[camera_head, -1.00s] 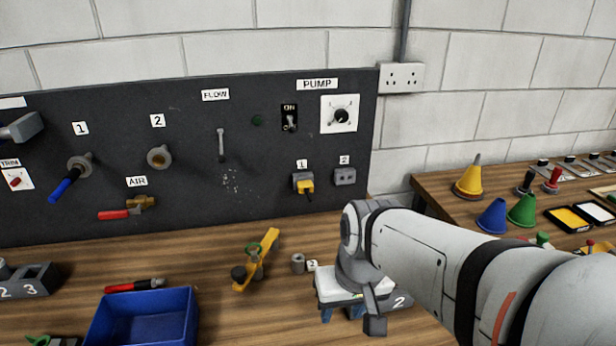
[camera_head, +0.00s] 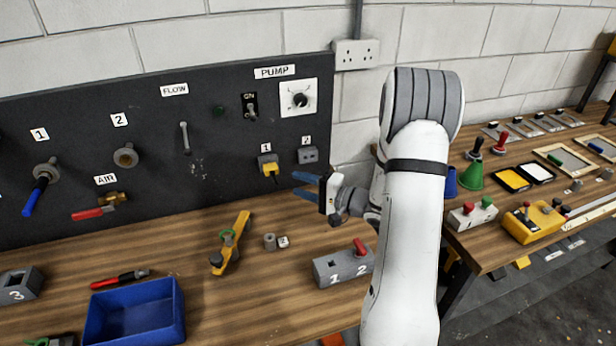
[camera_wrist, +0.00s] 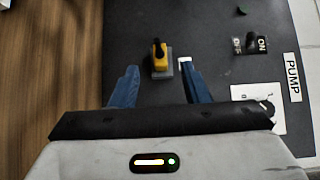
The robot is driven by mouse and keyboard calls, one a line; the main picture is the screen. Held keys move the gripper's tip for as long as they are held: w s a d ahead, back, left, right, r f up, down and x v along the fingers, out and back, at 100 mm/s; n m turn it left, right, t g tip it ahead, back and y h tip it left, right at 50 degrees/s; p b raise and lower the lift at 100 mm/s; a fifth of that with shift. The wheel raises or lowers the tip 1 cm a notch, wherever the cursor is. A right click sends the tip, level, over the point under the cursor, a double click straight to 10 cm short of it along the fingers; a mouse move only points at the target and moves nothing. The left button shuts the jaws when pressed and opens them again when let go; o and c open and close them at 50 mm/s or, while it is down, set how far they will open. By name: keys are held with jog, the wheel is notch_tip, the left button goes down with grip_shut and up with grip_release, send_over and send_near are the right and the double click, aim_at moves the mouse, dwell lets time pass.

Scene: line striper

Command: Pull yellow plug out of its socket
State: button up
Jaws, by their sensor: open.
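The yellow plug (camera_head: 270,169) sits in the grey socket (camera_head: 264,158) labelled 1, low on the dark panel (camera_head: 215,135). In the wrist view the plug (camera_wrist: 159,56) is ahead of my gripper, in the gap between the two blue fingers and a little beyond their tips. My gripper (camera_head: 298,186) is open, just right of the plug in the head view, with its fingers pointing at the panel. It also shows in the wrist view (camera_wrist: 158,75). Nothing is between the fingers' inner faces. A second grey socket (camera_head: 307,155), labelled 2, is empty beside it.
Above the sockets are the PUMP dial (camera_head: 298,98) and ON switch (camera_head: 251,107). On the wooden bench (camera_head: 215,300) below are a yellow tool (camera_head: 237,238), a grey block (camera_head: 342,266) with a red knob and a blue bin (camera_head: 135,312).

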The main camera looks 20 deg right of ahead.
aim_at(277, 172)
jog(key=shift+t+h, duration=0.4)
jog(key=shift+t, duration=0.1)
jog(key=w+a, duration=0.1)
jog(key=w, duration=0.1)
jog(key=w+a, duration=0.1)
jog(key=w, duration=0.1)
jog(key=w+a+f+p, duration=0.1)
jog(key=w, duration=0.1)
jog(key=shift+w+a, duration=0.15)
jog(key=shift+w, duration=0.1)
jog(key=shift+w+a+r+m+b, duration=0.15)
jog(key=shift+w+a+b, duration=0.25)
jog(key=shift+w, duration=0.1)
jog(key=shift+w+a+r+m+b, duration=0.15)
jog(key=shift+w+a+b, duration=0.25)
jog(key=shift+w, duration=0.05)
jog(key=shift+b, duration=0.7)
jog(key=shift+c, duration=0.5)
grip_shut()
